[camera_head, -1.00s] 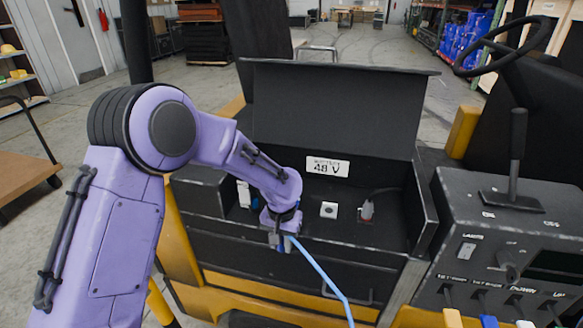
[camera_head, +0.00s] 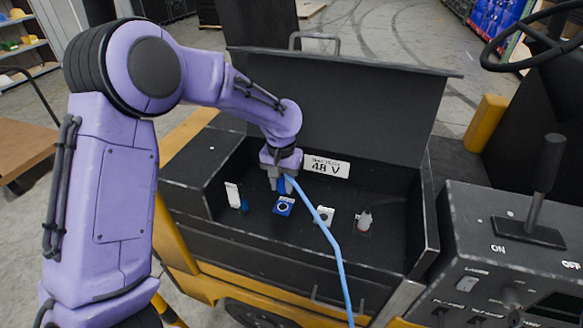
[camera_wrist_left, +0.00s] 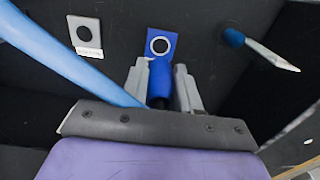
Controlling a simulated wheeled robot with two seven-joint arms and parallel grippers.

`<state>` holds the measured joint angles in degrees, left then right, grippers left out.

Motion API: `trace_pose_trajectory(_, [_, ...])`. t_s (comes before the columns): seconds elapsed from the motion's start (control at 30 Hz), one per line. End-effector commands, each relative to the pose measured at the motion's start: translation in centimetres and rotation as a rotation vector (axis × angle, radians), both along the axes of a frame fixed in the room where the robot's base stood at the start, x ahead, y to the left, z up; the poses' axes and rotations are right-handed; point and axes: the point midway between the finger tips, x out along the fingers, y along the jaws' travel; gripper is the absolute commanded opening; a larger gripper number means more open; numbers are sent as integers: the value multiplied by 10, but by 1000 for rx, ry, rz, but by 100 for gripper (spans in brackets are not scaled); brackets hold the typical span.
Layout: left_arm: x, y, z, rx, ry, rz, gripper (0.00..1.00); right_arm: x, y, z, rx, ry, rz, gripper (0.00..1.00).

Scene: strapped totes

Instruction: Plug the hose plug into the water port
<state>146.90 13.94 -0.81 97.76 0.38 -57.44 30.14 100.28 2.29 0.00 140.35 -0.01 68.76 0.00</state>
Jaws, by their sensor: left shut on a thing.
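The water port (camera_head: 284,206) looks to be the blue square plate with a dark round hole in the battery box; it also shows in the left wrist view (camera_wrist_left: 161,44). My left gripper (camera_head: 280,184) is shut on the blue hose plug (camera_wrist_left: 160,82), held between its two grey fingers. The plug's end points towards the blue plate and looks just short of it in the left wrist view; I cannot tell the exact gap. The light blue hose (camera_head: 324,233) runs from the plug down to the right. My right gripper is not in view.
A white plate with a round hole (camera_head: 324,215) and a grey-white fitting (camera_head: 365,221) sit right of the port. A white lever with a blue end (camera_head: 233,195) is to its left. The box's raised lid (camera_head: 345,105) and front wall (camera_head: 270,243) bound the space.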

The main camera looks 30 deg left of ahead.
Motion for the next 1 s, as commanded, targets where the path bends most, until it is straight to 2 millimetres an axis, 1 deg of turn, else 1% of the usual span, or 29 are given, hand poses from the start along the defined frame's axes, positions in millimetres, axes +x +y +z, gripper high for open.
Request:
trace_pose_trajectory(0.33, [-2,4,1,-1,0,8,0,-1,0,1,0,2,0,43])
trace_pose_trajectory(0.47, [-2,4,-3,-1,1,7,0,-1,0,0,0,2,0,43])
trace_pose_trajectory(0.9, [-1,1,-44,-1,1,3,0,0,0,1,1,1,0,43])
trace_pose_trajectory(1.0, [-1,1,-50,-1,1,3,0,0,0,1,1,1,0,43])
